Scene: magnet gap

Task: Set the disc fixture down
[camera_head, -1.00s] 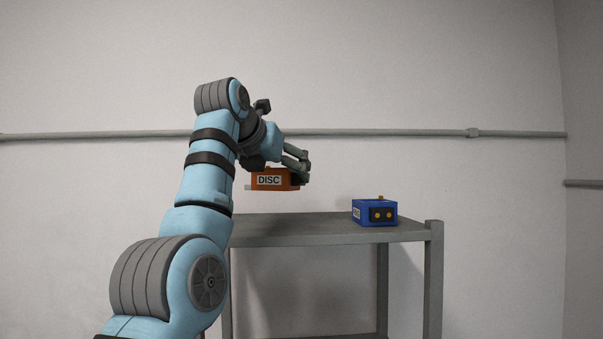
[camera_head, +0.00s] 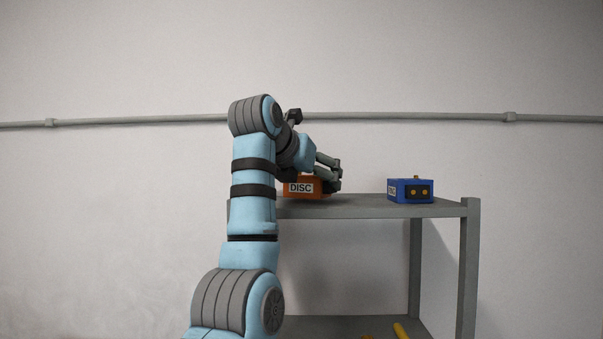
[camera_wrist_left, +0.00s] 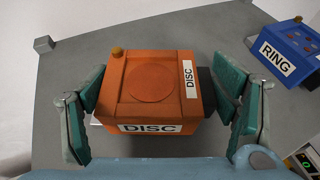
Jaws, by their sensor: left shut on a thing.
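The disc fixture is an orange box with white DISC labels (camera_head: 303,188). In the head view it is at the left part of the shelf top (camera_head: 360,208), at the level of the surface; whether it touches cannot be told. In the left wrist view the disc fixture (camera_wrist_left: 150,85) sits between the two green-grey fingers, with a round patch on its top and a small brass knob at one corner. My left gripper (camera_head: 330,175) is shut on the disc fixture, and it also shows in the left wrist view (camera_wrist_left: 160,100). My right gripper is in neither view.
A blue box with brass knobs (camera_head: 410,190) stands on the right part of the shelf top; its label reads RING in the left wrist view (camera_wrist_left: 283,52). Free surface lies between the boxes. A yellow item (camera_head: 400,331) is on the lower shelf. A pipe runs along the wall behind.

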